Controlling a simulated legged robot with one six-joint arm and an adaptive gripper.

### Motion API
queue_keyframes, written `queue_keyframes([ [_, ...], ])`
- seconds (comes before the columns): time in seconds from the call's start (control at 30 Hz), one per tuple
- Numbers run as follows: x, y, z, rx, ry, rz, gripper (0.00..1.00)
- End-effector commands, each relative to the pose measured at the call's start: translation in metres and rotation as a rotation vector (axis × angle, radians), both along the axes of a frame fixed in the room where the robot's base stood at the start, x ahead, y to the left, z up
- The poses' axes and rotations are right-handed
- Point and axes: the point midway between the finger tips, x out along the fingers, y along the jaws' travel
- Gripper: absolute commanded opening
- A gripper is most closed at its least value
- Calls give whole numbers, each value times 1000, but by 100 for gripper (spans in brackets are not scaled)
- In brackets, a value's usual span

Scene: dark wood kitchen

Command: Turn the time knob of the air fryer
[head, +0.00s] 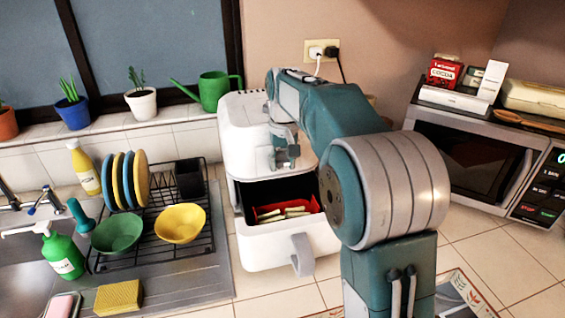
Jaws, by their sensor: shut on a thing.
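The white air fryer (236,130) stands on the tiled counter in the head view, left of my arm. Its drawer (270,256) is pulled out, with the handle (302,255) facing forward. My gripper (286,158) is at the upper front of the air fryer, above the open drawer, and is shut on the time knob. The knob itself is hidden behind the fingers, so its angle cannot be seen.
A red basket with fries (285,213) is inside the drawer. A black dish rack (190,236) with bowls and plates stands close on the left, beside the sink. A microwave (470,150) stands on the right. A socket with plugs (322,50) is behind the air fryer.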

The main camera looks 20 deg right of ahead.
Motion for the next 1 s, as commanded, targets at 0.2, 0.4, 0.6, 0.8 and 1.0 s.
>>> queue_keyframes([
  [0.2, 0, 0, -2, 11, 5, 1, 0],
  [0.4, 0, 0, -2, 11, 5, 1, 82],
  [0.6, -1, 0, -1, 10, 3, 1, 82],
  [0.8, 0, 0, 1, 10, 1, 0, 82],
  [1.0, 0, -1, 25, 10, -2, 0, 82],
])
